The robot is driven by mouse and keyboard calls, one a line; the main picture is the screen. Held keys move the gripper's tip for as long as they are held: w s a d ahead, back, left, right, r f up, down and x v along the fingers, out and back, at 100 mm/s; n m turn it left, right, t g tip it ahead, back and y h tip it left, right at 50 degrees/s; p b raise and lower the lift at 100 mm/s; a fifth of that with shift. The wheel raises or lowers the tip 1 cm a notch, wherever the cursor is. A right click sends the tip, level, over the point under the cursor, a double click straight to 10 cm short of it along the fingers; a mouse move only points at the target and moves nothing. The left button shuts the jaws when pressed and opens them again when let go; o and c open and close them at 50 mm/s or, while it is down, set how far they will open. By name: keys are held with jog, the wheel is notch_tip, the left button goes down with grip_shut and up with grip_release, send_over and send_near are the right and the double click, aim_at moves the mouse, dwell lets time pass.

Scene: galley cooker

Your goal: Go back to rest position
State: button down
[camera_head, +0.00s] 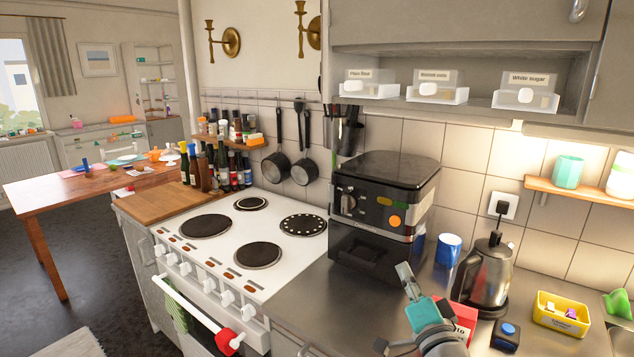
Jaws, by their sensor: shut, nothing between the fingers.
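My gripper (404,272) shows at the lower middle of the view, above the steel counter and in front of the black appliance. It is shut and empty, with its fingers pointing up and slightly left. My teal and grey wrist (425,313) is below it, in front of a red box (460,315) that it partly hides. The lower part of my arm runs out of the bottom edge.
The white cooker (235,235) with dark hotplates stands left of the counter (335,305). A black appliance (385,205), a blue mug (448,249), a metal kettle (487,272) and a yellow tub (561,316) stand on the counter. A wall cabinet (460,40) hangs above.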

jog(key=s+d+f+n+g+h, duration=0.1)
jog(key=s+f+n+g+h, duration=0.15)
jog(key=s+f, duration=2.1)
jog(key=s+f+n+g, duration=0.1)
jog(key=s+n+g, duration=0.2)
jog(key=s, duration=2.6)
jog(key=n, duration=0.4)
